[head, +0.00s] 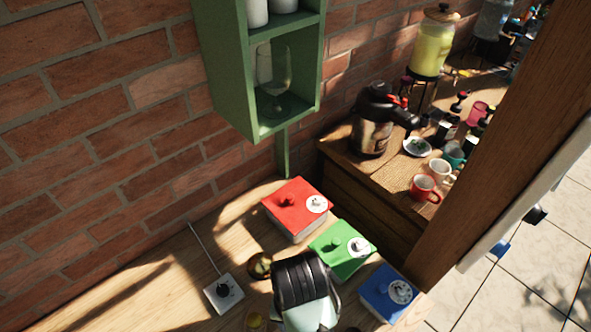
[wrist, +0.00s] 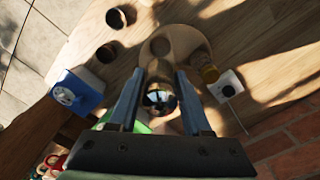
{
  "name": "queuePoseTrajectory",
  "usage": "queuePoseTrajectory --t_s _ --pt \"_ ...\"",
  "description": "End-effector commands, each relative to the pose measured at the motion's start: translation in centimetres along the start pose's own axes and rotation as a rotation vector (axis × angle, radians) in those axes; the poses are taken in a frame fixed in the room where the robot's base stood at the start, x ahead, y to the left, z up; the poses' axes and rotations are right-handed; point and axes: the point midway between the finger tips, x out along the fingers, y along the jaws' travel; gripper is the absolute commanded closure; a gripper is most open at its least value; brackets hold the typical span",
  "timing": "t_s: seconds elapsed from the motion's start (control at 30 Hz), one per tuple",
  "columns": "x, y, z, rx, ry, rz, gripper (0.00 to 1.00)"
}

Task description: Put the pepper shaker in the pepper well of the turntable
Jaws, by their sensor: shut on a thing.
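A small round thing with a dark, shiny metallic top (wrist: 160,98), which looks like the pepper shaker, sits between the fingers of my gripper (wrist: 160,80) in the wrist view. The gripper is shut on it. A pale round wooden disc (wrist: 157,48), apparently the turntable, lies on the table beyond the fingertips, with a round brown shape on its right part. I cannot tell which well is the pepper one. In the head view my dark wrist hides the fingers, the held thing and most of the disc.
An amber jar (wrist: 206,68) stands beside the disc, near a white dial box (head: 224,293). Dark cups (wrist: 106,53) stand to the left in the wrist view. Red (head: 297,207), green (head: 340,262) and blue (head: 382,300) boxes line the table; a green shelf (head: 230,75) hangs above.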

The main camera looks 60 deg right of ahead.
Motion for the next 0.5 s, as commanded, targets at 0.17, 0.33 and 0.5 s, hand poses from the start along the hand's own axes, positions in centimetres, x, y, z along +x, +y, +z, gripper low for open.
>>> queuePoseTrajectory --t_s 0.17,0.33,0.5 --pt "4.5 0.1 0.2 0.001 -0.007 0.004 1.0" --pt "7.6 0.0 0.1 0.001 -0.003 0.001 1.0" --pt "8.9 0.0 0.0 0.0 -0.001 0.0 1.0"
